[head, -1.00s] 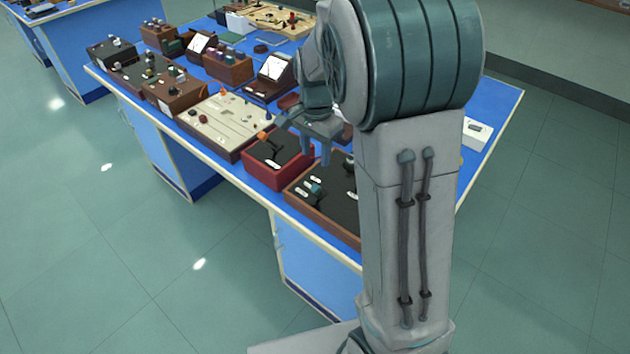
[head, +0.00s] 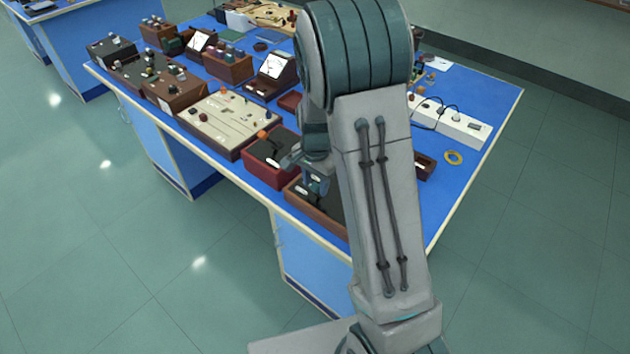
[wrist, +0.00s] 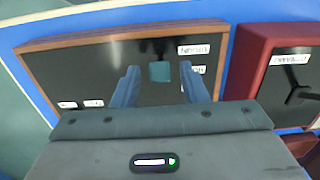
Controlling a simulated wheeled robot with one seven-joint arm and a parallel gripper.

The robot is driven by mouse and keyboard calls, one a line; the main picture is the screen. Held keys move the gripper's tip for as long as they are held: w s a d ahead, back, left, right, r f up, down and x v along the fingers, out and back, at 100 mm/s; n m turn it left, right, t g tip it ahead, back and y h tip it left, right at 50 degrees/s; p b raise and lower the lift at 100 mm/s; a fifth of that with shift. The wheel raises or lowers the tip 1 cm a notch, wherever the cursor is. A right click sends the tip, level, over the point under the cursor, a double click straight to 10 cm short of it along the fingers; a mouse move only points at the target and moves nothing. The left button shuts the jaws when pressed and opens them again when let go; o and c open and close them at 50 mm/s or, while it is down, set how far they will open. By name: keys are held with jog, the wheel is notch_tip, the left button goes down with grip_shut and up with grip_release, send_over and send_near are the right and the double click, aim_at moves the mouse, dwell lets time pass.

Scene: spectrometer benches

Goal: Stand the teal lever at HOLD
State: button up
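The teal lever (wrist: 160,72) shows in the wrist view as a teal block on a black panel in a brown wooden box (wrist: 130,36). My gripper (wrist: 159,70) is open, with its two blue fingers to either side of the lever and a gap to each. I cannot tell how far above the lever the fingertips are. White labels lie on the panel; the right-hand ones are partly hidden by a finger, and I cannot read HOLD for certain. In the head view my arm hides much of the brown box (head: 318,215), and my gripper (head: 315,186) is over it.
A red box (head: 262,172) with an orange-tipped lever stands beside the brown box. A cream panel (head: 228,125) lies farther left.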

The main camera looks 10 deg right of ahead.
grip_shut()
jog(key=shift+w+d+r+g+y, duration=0.1)
jog(key=shift+w+d+g+y, duration=0.3)
jog(key=shift+y, duration=0.25)
jog(key=shift+w+d+r+g+y, duration=0.1)
jog(key=shift+w+d+g+y, duration=0.15)
jog(key=shift+d+g+y, duration=0.35)
jog(key=shift+w+d+g+y+p, duration=0.45)
jog(key=shift+g+y+p, duration=0.15)
jog(key=shift+y, duration=0.45)
jog(key=shift+o, duration=1)
grip_release()
jog(key=b+v, duration=0.1)
jog(key=v, duration=1.2)
jog(key=shift+r+b, duration=0.3)
jog(key=shift+r, duration=0.05)
